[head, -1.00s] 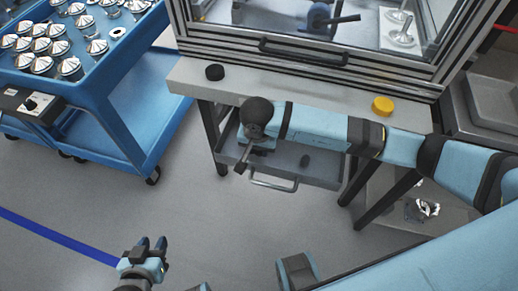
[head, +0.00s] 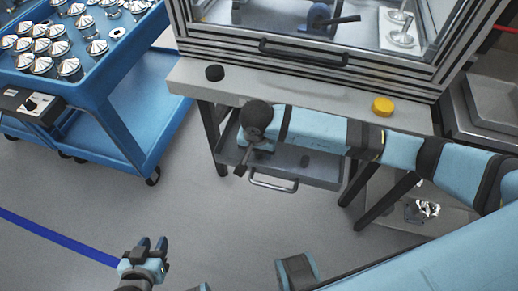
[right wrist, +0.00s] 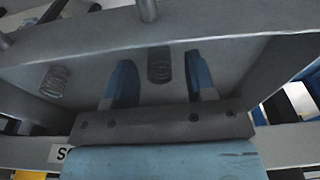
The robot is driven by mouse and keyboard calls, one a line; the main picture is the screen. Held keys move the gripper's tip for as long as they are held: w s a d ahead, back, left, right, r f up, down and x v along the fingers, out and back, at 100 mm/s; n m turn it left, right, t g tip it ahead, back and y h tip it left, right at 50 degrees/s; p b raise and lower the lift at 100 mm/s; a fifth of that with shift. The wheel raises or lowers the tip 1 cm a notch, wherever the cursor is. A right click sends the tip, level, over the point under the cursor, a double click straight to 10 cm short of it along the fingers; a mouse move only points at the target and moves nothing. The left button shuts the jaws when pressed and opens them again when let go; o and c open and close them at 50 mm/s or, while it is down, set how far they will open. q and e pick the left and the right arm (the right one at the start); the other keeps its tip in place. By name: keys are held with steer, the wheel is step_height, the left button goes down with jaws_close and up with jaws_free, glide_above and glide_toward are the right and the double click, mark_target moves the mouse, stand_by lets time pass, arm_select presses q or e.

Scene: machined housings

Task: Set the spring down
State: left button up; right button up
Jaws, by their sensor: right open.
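A coiled metal spring (right wrist: 160,66) shows in the right wrist view, between the two blue fingers of my right gripper (right wrist: 163,82). The fingers are apart, with a gap on both sides of the spring. A second spring (right wrist: 55,82) lies to the left, outside the fingers. Both are over the grey drawer floor (right wrist: 240,60). In the head view my right gripper (head: 246,160) is at the left part of the open drawer (head: 325,176), and my wrist hides the spring. My left gripper (head: 152,245) is over the floor with its fingers apart, empty.
A small dark item (head: 305,161) lies in the drawer. Above it, the bench (head: 300,95) carries a black knob (head: 214,73) and a yellow one (head: 383,106), before a glazed machine enclosure. A blue cart (head: 110,100) holds several metal housings. The floor between is clear.

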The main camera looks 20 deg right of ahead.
mark_target(258, 162)
step_height(258, 162, up, 12)
steer(key=s, duration=0.1)
steer(key=shift+a+f, duration=0.25)
steer(key=shift+a, duration=0.15)
steer(key=shift+s+f, duration=0.1)
steer(key=shift+s, duration=0.1)
